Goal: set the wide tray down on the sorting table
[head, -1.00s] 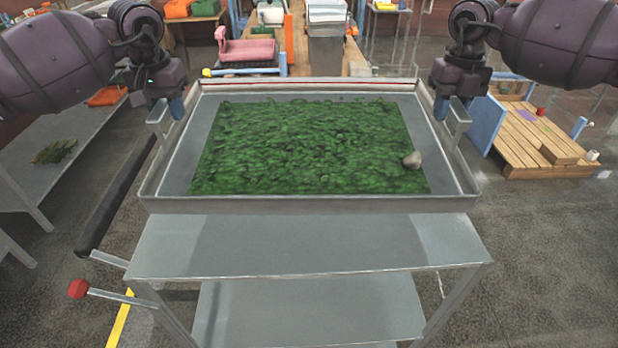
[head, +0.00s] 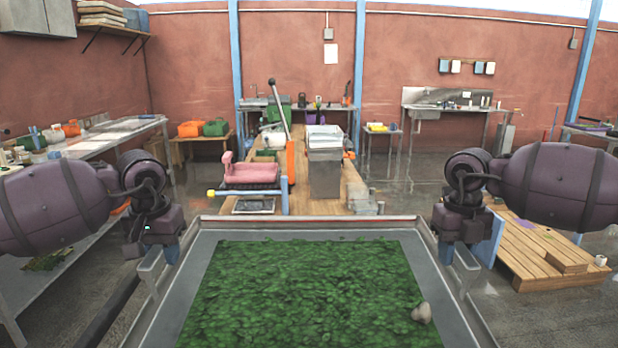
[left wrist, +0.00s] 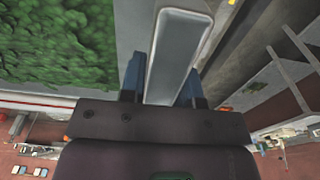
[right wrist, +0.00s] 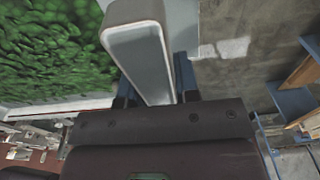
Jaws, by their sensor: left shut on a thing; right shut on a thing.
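The wide tray (head: 305,221) is a shallow grey metal tray in the lower middle of the head view. It holds a layer of green leaves (head: 300,290) with a pale stone (head: 421,312) at the right. My left gripper (head: 172,252) is shut on the tray's left handle (left wrist: 178,55). My right gripper (head: 446,252) is shut on the right handle (right wrist: 138,45). In both wrist views blue fingers flank the handle. The tray's near edge is cut off, and what lies under it is hidden. I cannot tell which table is the sorting table.
A wooden bench (head: 333,200) ahead, beyond the tray, carries a pink-seated device (head: 250,173) and a grey bin (head: 325,172). A long metal table (head: 85,143) runs along the left. A low wooden platform (head: 525,250) lies at the right. Wet-looking floor shows between them.

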